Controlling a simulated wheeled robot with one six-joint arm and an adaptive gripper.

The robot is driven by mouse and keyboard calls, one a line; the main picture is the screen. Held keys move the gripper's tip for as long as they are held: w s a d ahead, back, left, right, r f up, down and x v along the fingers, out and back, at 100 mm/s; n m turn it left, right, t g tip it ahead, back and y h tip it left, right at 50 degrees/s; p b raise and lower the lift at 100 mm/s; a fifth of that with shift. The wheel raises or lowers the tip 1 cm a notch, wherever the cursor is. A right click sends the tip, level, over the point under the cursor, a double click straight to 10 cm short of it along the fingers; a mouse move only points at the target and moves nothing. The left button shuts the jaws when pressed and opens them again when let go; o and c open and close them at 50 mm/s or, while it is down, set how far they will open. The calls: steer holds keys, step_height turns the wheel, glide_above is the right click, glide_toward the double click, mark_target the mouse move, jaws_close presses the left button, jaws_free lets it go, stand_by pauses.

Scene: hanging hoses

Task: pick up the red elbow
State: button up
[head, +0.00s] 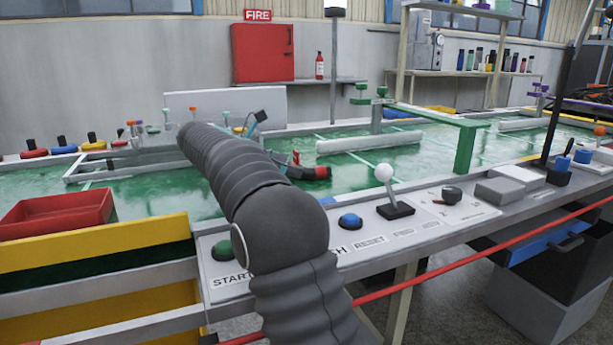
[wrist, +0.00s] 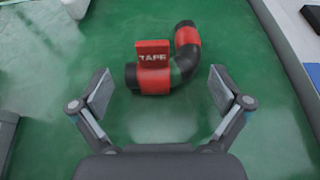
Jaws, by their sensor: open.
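The red elbow (wrist: 158,84) lies on the green table surface in the wrist view. It is a bent dark pipe with red bands, and a red block marked TAPE (wrist: 153,53) stands against it. In the head view the elbow (head: 317,173) shows just right of my arm. My gripper (wrist: 160,91) is open, its two grey pads spread wide on either side of the elbow's lower part in the picture. Nothing is held, and I see no contact. Their height above the table is hard to tell. My arm largely hides the gripper in the head view.
A white bar (head: 370,141) lies on the green surface beyond the elbow. A green bracket (head: 465,148) stands at right. The control panel, with a blue button (head: 350,221) and a white-knobbed lever (head: 385,174), runs along the front. A red tray (head: 55,218) is at left.

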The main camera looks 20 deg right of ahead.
steer(key=c, duration=1.3)
steer(key=shift+r, duration=0.15)
